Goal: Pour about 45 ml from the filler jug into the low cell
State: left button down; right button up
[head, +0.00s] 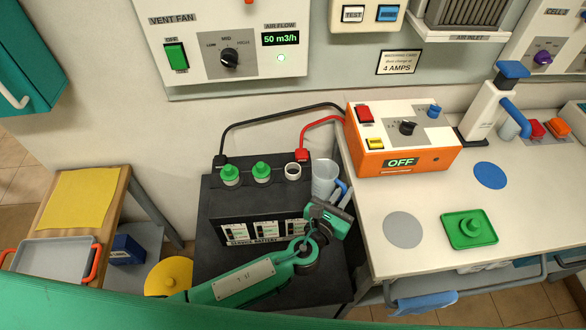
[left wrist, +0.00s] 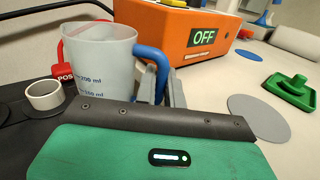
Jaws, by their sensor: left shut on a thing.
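The filler jug (head: 324,177) is clear with a blue handle and stands out just right of the battery's open cell. It also shows in the left wrist view (left wrist: 98,58), close to upright, with ml marks; its liquid level is hard to tell. My left gripper (head: 338,198) is shut on the jug's blue handle. The black battery (head: 212,195) has two green-capped cells and an uncapped cell with a white neck (head: 292,171), also at the left of the wrist view (left wrist: 45,95). The jug is beside this neck, not over it. My right gripper is not in view.
An orange charger (head: 405,160) reading OFF stands on the bench (head: 380,262), with black and red leads to the battery. A green cap lies in a green tray (head: 485,240) at the right. A grey disc (head: 403,229) and blue disc (head: 490,175) mark bare bench.

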aim_at(345, 187)
pick_arm(q)
jog(key=c, duration=2)
grip_release()
grip_shut()
jog(key=shift+r+p, duration=2.55)
jog(key=shift+r, duration=0.05)
